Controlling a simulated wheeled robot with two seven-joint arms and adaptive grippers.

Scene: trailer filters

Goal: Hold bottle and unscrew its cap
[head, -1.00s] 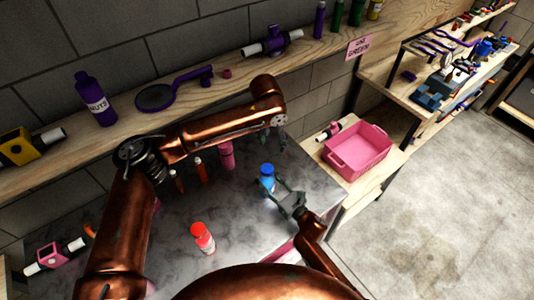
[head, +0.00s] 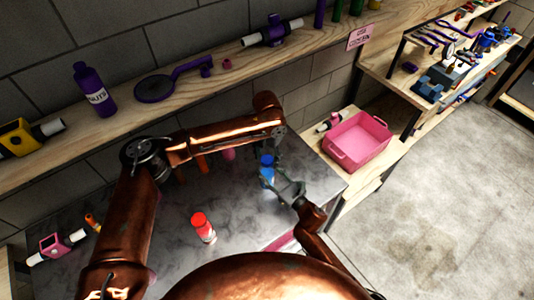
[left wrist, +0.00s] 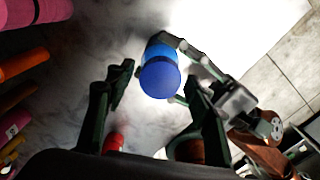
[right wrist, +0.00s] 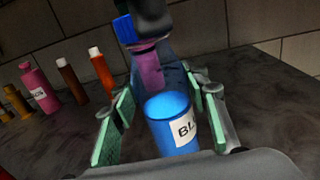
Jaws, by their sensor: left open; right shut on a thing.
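The blue bottle (head: 267,178) stands upright on the grey table in the head view. Its blue cap (left wrist: 160,79) faces up in the left wrist view. The bottle's side, with a white label (right wrist: 186,130), shows in the right wrist view. My right gripper (head: 279,184) is shut around the bottle's body from the right. My left gripper (left wrist: 155,88) is open just above the bottle, pointing down, one finger on either side of the cap in its own wrist view. The left fingertips are partly hidden by the arm in the head view.
A red bottle (head: 203,228) stands nearer on the table. Several orange, brown and pink bottles stand toward the wall, including a pink one (right wrist: 36,84). A pink crate (head: 358,140) sits on the right shelf. A long wooden shelf (head: 130,108) runs above the table.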

